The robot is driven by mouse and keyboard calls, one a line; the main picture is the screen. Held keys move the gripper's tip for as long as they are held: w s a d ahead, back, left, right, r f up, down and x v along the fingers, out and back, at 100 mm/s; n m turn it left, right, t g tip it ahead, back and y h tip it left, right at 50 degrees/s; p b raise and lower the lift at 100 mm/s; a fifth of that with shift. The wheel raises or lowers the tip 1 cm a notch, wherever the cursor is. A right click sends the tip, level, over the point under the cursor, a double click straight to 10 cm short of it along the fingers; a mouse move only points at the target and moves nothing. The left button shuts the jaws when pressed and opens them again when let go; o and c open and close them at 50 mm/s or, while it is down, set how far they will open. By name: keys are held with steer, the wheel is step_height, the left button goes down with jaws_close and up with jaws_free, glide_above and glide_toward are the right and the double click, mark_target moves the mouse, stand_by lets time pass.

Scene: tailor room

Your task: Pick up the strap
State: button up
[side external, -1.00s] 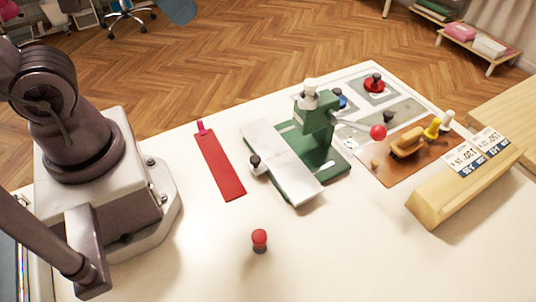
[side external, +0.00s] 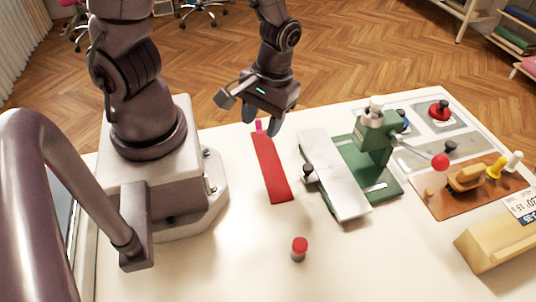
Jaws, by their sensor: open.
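The strap (side external: 272,172) is a flat red strip lying on the white table, with a small pink tab (side external: 259,127) at its far end. My gripper (side external: 248,124) hangs above the far end of the strap, its dark fingers pointing down on either side of the pink tab in the picture. The fingers are apart and nothing shows between them as held. I cannot tell how high above the table the fingertips are.
A green press (side external: 377,140) with a pale plate (side external: 333,172) stands right of the strap. A red-topped knob (side external: 299,249) stands near the front. A brown board (side external: 450,198) with tools and a wooden block (side external: 500,240) lie at the right. Bare table surrounds the strap's near end.

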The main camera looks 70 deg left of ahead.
steer(key=w+a+f+n+t+y, duration=0.25)
steer(key=a+n+y, duration=0.25)
steer(key=a+n, duration=0.5)
steer(key=shift+m, duration=0.3)
steer(key=shift+x, duration=5.75)
steer(key=shift+s, duration=0.1)
jaws_close()
